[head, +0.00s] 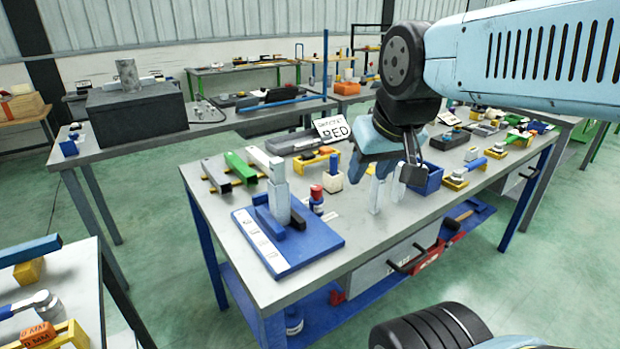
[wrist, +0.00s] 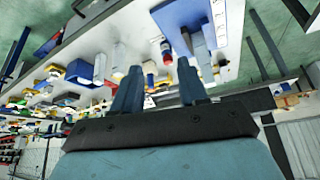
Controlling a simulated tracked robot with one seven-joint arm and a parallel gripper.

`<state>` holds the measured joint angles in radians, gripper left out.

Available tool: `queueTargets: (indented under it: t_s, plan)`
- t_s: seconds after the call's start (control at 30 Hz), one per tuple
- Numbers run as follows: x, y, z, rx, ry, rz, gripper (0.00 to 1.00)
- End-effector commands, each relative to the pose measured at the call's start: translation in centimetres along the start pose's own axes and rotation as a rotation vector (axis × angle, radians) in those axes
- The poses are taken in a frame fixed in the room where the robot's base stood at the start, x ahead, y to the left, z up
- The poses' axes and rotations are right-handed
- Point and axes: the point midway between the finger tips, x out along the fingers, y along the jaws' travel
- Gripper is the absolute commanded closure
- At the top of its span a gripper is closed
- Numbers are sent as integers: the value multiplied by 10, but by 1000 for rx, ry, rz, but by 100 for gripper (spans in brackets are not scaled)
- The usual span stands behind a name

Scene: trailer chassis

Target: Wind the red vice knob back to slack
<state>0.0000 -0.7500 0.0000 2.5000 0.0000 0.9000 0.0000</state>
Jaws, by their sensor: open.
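My gripper (head: 368,168) hangs above the middle of the near workbench, its two dark-blue fingers apart and empty; they also show in the wrist view (wrist: 160,82). I cannot tell for sure which part is the red vice knob. A red-and-blue cylinder (head: 316,198) stands further left, and shows beyond the fingertips in the wrist view (wrist: 166,52). A blue base plate (head: 310,250) with grey upright blocks (head: 279,198) is at the bench's near-left.
Two pale upright posts (head: 375,196) stand under my gripper. A blue bin (head: 424,180) is right of it. A sign (head: 334,128) and yellow-and-blue pieces (head: 455,180) lie along the bench. Bare grey top shows at the bench's front edge.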

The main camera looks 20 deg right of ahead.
Motion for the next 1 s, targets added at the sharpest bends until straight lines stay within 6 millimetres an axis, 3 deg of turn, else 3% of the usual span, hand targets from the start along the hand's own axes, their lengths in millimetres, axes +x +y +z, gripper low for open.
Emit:
queueTargets:
  t_s: [0.13,0.37,0.67,1.0]
  plan:
    - [0,0,0,0,0,0,56]
    - [2,0,-12,65,-32,-8,38]
    - [25,1,-71,399,-191,-29,38]
    - [74,14,-140,817,-392,-22,38]
